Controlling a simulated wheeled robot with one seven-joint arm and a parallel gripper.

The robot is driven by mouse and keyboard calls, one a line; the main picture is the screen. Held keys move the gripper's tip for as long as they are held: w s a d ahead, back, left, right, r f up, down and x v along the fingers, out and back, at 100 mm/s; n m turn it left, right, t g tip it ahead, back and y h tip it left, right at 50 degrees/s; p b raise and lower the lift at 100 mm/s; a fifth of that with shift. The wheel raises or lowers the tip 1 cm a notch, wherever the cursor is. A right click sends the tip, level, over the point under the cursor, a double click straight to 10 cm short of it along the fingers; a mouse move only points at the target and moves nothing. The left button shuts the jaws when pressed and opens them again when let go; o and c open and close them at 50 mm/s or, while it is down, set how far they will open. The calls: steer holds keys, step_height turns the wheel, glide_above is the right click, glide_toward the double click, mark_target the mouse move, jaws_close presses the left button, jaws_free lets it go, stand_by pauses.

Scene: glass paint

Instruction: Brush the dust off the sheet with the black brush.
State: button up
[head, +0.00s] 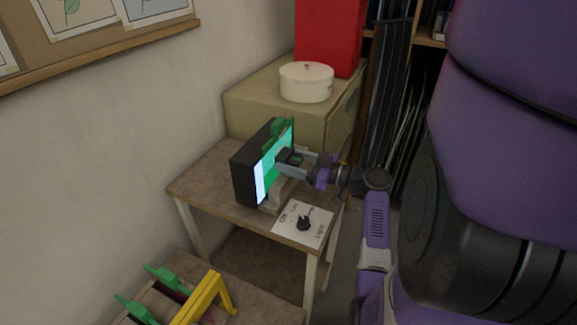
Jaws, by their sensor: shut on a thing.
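A sheet (273,172) stands upright against the lit face of a black light box on the small table. It looks green, and a bright white-blue strip of the lit face shows to its left. A green grip (281,129) stands at its top edge. My gripper (291,159) is in front of the sheet, reaching in from the right. It is shut on a small dark thing, which I take to be the black brush (287,156). The fingers hide part of it, and I cannot tell whether it touches the sheet. Dust is too small to make out.
A white panel with a black knob (304,223) lies at the table's front right. A rack with green grips and a yellow bracket (205,297) stands lower left. Behind are a beige box (245,108), a round white box (306,82) and a red box (328,35).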

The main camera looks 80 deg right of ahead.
mark_target(295, 154)
steer(key=shift+s+d+f+b, duration=0.1)
steer(key=shift+s+d+b, duration=0.05)
steer(key=shift+d+b, duration=0.4)
steer(key=shift+s+d+f+b, duration=0.1)
steer(key=shift+d+b, duration=0.4)
steer(key=shift+s+d+r+b, duration=0.15)
steer(key=shift+d+b, duration=0.25)
steer(key=shift+d, duration=0.2)
steer(key=d+b, duration=0.2)
steer(key=b, duration=0.1)
steer(key=shift+s+d, duration=0.25)
steer(key=shift+s, duration=0.15)
steer(key=shift+s+d+b, duration=0.15)
steer(key=shift+d+b, duration=0.2)
steer(key=shift+d, duration=0.2)
steer(key=shift+b, duration=0.35)
